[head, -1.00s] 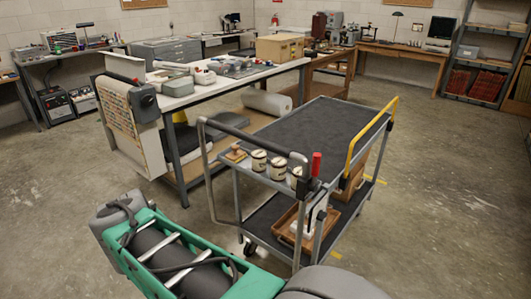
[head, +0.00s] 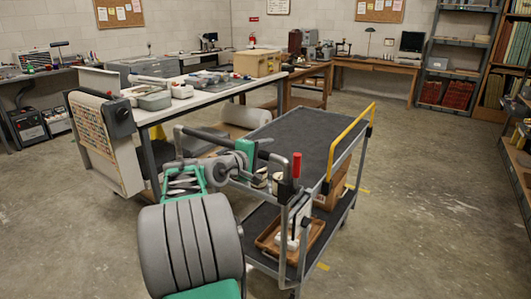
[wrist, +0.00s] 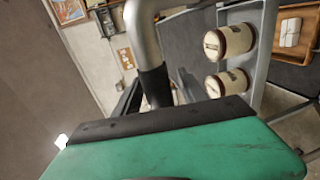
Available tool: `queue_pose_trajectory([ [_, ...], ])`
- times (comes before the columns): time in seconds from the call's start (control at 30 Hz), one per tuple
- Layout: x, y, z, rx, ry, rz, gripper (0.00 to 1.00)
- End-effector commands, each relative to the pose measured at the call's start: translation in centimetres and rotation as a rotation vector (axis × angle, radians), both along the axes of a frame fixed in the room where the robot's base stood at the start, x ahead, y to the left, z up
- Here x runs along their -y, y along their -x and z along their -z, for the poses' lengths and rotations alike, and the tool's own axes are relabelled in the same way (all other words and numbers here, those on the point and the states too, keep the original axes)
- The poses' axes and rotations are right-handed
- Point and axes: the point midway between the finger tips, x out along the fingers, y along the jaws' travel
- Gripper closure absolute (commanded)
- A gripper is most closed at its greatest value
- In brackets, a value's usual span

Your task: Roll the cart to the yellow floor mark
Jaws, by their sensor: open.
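The cart (head: 318,140) is a grey-framed trolley with a dark top, a lower shelf and a yellow rail (head: 348,142) at its right end. A dark push handle (head: 205,137) runs along its near left end. Short yellow floor marks show beside the cart (head: 323,266) and past its right side (head: 363,189). My gripper (head: 258,150) is open at the push handle; my arm hides part of that end. In the wrist view the handle's silver bend and black grip (wrist: 155,86) lie just beyond my green gripper part.
White tins (wrist: 228,42) stand at the cart's handle end; a wooden tray (head: 268,236) lies on the lower shelf. A white-topped workbench (head: 172,110) stands close at the cart's left. Shelving (head: 525,125) lines the right. The floor (head: 430,210) right of the cart is clear.

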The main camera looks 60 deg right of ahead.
Motion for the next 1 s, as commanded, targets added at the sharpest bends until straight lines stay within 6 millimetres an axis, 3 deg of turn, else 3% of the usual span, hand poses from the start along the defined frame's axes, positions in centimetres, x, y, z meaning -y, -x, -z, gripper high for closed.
queue_pose_trajectory([
  [0.2, 0.04, -0.04, 0.00, 0.001, 0.000, -0.001, 0.51],
  [0.8, -0.01, -0.08, 0.01, 0.002, -0.001, -0.002, 1.00],
  [1.0, -0.02, -0.09, 0.01, 0.002, -0.001, -0.002, 1.00],
])
